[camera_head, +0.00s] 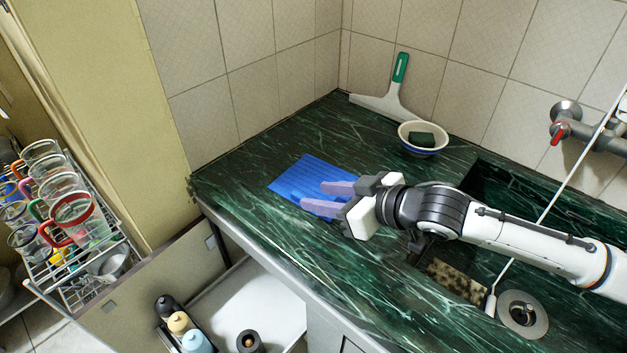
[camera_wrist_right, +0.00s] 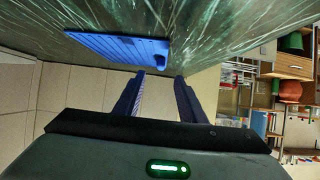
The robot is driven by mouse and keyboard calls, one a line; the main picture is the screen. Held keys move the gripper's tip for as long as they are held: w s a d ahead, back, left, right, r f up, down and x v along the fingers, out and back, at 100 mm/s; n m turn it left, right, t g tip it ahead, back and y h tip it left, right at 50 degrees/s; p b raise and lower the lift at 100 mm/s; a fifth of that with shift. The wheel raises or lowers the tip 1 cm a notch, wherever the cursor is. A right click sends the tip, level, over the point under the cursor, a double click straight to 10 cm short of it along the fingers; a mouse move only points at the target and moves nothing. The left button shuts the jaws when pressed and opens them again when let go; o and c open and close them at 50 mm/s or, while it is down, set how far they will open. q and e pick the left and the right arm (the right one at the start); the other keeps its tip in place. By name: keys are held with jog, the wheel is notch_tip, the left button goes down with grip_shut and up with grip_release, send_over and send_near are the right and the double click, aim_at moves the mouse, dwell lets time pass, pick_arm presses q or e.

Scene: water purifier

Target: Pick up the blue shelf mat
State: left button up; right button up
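The blue shelf mat (camera_head: 305,174) lies flat on the dark green marble counter, near its left end. It also shows in the right wrist view (camera_wrist_right: 115,45), flat on the counter. My right gripper (camera_head: 328,196) is over the near right part of the mat in the head view, with its two fingers apart. In the right wrist view the fingers (camera_wrist_right: 157,85) are open with nothing between them, and the mat is beyond their tips. Part of the mat is hidden behind the gripper in the head view. My left gripper is not in view.
A bowl with a dark green sponge (camera_head: 423,139) and a squeegee (camera_head: 392,95) stand by the back wall. The sink (camera_head: 510,195) and faucet (camera_head: 575,125) are at the right. An open drawer (camera_head: 245,305) and a rack of mugs (camera_head: 62,225) are at the lower left.

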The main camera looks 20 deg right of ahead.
aim_at(298, 193)
jog(key=shift+x, duration=3.1)
jog(key=shift+a, duration=0.1)
grip_shut()
